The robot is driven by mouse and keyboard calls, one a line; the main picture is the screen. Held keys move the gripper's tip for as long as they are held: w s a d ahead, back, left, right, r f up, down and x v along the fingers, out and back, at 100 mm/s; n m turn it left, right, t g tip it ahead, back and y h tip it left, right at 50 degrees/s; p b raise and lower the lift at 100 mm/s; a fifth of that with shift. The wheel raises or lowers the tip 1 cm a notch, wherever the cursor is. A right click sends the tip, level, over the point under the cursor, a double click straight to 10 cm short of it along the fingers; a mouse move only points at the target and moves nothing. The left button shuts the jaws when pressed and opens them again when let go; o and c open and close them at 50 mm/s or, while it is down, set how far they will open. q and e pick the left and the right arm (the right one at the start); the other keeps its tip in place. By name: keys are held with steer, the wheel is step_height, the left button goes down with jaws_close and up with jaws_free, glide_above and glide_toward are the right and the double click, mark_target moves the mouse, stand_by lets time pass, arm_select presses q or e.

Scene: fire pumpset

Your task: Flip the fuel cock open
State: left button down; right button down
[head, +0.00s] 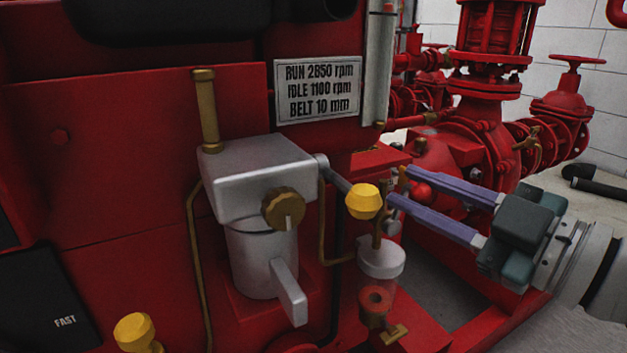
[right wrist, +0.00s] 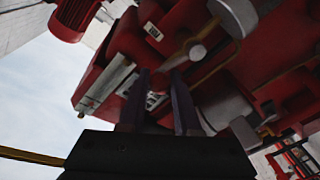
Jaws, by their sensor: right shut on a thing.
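The fuel cock (head: 378,228) is a small brass fitting on top of a pale fuel bowl (head: 381,258), right of the grey carburettor. A brass piece, seemingly its lever, shows at the fingertips. My right gripper (head: 397,186) reaches in from the right, its two purple fingers on either side of this piece and shut on it. The yellow knob (head: 363,201) partly covers the contact. In the right wrist view, the fingers (right wrist: 161,85) point at the red engine, but the lever between them is too dark to make out. My left gripper is not in view.
The grey carburettor (head: 262,175) with a brass dial (head: 284,209) stands left of the cock. Another yellow knob (head: 135,331) is at lower left. Red pump pipework (head: 480,130) stands behind my right gripper.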

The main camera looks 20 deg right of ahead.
steer(key=n+p, duration=0.1)
steer(key=p, duration=0.1)
steer(key=a+n+p, duration=0.1)
steer(key=p, duration=0.1)
steer(key=shift+r, duration=0.35)
steer(key=shift+a+f+n, duration=0.2)
steer(key=shift+a+n, duration=0.1)
steer(key=shift+n, duration=0.3)
steer(key=shift+f, duration=0.1)
steer(key=c, duration=0.6)
jaws_free()
steer(key=shift+s, duration=0.1)
steer(key=shift+g, duration=0.3)
steer(key=shift+s, duration=0.1)
